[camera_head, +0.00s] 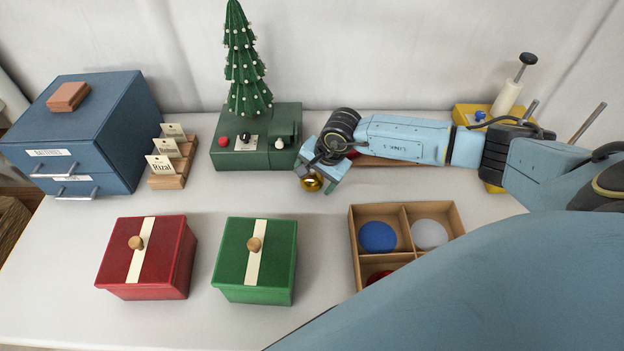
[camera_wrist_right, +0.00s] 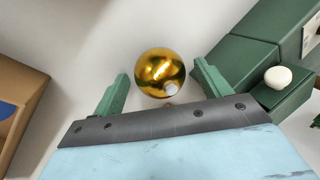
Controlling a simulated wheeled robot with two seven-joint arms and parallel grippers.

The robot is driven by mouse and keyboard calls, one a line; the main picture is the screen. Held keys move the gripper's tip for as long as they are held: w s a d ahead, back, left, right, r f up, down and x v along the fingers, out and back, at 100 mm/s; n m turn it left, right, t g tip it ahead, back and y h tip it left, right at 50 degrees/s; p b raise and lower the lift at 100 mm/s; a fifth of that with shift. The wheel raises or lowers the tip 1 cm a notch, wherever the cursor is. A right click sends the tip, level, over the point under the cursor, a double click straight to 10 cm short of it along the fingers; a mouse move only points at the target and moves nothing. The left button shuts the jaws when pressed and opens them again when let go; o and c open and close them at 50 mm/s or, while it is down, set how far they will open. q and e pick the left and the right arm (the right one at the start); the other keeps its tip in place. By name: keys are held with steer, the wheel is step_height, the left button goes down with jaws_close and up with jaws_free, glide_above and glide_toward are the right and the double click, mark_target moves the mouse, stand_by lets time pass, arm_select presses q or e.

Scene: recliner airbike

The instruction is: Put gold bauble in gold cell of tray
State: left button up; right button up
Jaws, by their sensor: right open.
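The gold bauble (camera_head: 312,183) is a small shiny ball at my right gripper, just in front of the green tree base. In the right wrist view the bauble (camera_wrist_right: 160,72) shows between the two green fingers of my right gripper (camera_wrist_right: 160,88), which is open with a gap on either side of the ball. In the head view the right gripper (camera_head: 322,178) reaches in from the right, pointing down. The tray (camera_head: 455,219) is a cardboard box with cells; a blue disc and a pale grey disc lie in its back cells, red in a front one. My arm hides its front right part. My left gripper is out of view.
A green base (camera_head: 255,150) with a small tree (camera_head: 245,60) stands close left of the right gripper. A red box (camera_head: 150,258) and a green box (camera_head: 256,262) stand in front. A blue drawer cabinet (camera_head: 85,130) and card holder (camera_head: 172,165) are left. Table between gripper and tray is clear.

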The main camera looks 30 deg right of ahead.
steer(key=shift+r, duration=0.1)
steer(key=c, duration=1.1)
